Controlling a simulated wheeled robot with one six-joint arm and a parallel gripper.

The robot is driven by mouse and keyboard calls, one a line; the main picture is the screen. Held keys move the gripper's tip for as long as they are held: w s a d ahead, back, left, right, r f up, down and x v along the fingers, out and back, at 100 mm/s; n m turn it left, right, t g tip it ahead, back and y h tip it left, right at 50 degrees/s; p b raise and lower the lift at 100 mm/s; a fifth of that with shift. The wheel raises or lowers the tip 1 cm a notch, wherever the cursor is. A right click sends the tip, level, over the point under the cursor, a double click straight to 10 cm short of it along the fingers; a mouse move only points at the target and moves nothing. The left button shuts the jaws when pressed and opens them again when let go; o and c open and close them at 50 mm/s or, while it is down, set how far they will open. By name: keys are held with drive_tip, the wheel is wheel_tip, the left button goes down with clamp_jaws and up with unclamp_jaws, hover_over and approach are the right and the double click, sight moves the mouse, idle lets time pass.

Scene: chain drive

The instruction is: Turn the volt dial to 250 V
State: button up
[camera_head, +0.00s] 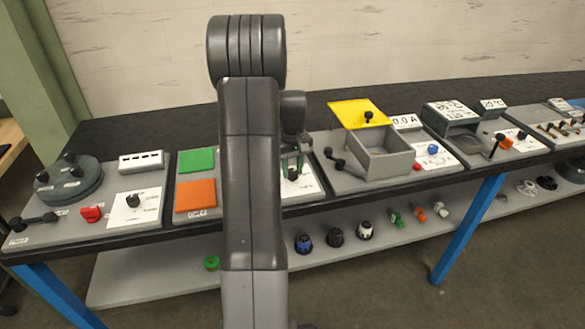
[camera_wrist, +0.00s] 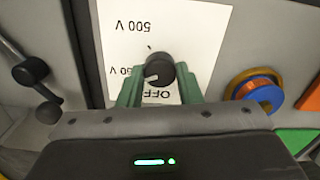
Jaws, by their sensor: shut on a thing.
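The volt dial is a small black round knob (camera_wrist: 158,70) on a white label plate (camera_wrist: 195,30) in the wrist view. The plate reads upside down: 500 V, a partly covered label that looks like 250 V, and OFF. A pale mark on the knob faces the lower left, on the side of the 250 V and OFF labels; its exact setting I cannot tell. My gripper (camera_wrist: 160,78) has its green fingers on either side of the knob, shut on it. In the head view my arm hides much of this panel, and the dial (camera_head: 292,174) shows small beside it.
In the wrist view an orange and blue ring (camera_wrist: 258,88) lies right of the plate, and a black lever (camera_wrist: 33,72) stands at the left. In the head view a grey open box (camera_head: 385,163) with a yellow lid (camera_head: 352,112) stands right of the dial panel.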

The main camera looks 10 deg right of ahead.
sight(292, 171)
drive_tip(key=shift+r+m, duration=0.1)
drive_tip(key=shift+m, duration=0.4)
drive_tip(key=o, duration=1)
drive_tip(key=shift+c, duration=0.2)
wheel_tip(292, 171, up, 14)
drive_tip(key=shift+f, duration=0.2)
wheel_tip(292, 171, down, 14)
drive_tip(key=shift+r, duration=0.1)
idle(0.4)
drive_tip(key=shift+r, duration=0.1)
